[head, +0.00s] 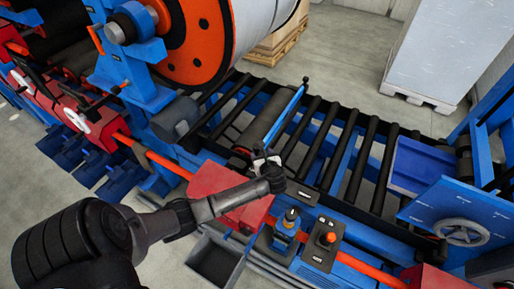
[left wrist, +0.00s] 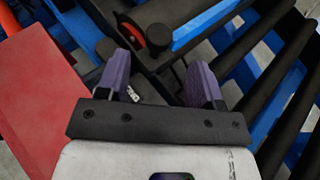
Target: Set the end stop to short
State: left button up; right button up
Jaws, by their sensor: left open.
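A slim blue bar (head: 286,116) lies across the black roller conveyor, with a small black post at its far end; it looks like the end stop. It also shows in the left wrist view as a blue bar (left wrist: 207,27), with a red and black round part (left wrist: 157,33) beside its near end. My left gripper (head: 262,158) is over the conveyor's near edge at the near end of this bar. Its purple fingers (left wrist: 160,86) are apart with nothing clearly held between them. The gripper hides part of the bar's near end. I cannot read any short or long marking.
A red box (head: 228,198) stands just below the gripper. A large coil (head: 262,30) stands behind, and a blue panel with a handwheel (head: 464,232) at right.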

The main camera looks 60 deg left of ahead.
pick_arm(q)
jog(key=x, duration=0.7)
jog(key=shift+a+f+b, duration=0.2)
jog(key=shift+a+b, duration=0.05)
jog(key=shift+b, duration=0.15)
jog(key=shift+c, duration=0.3)
grip_shut()
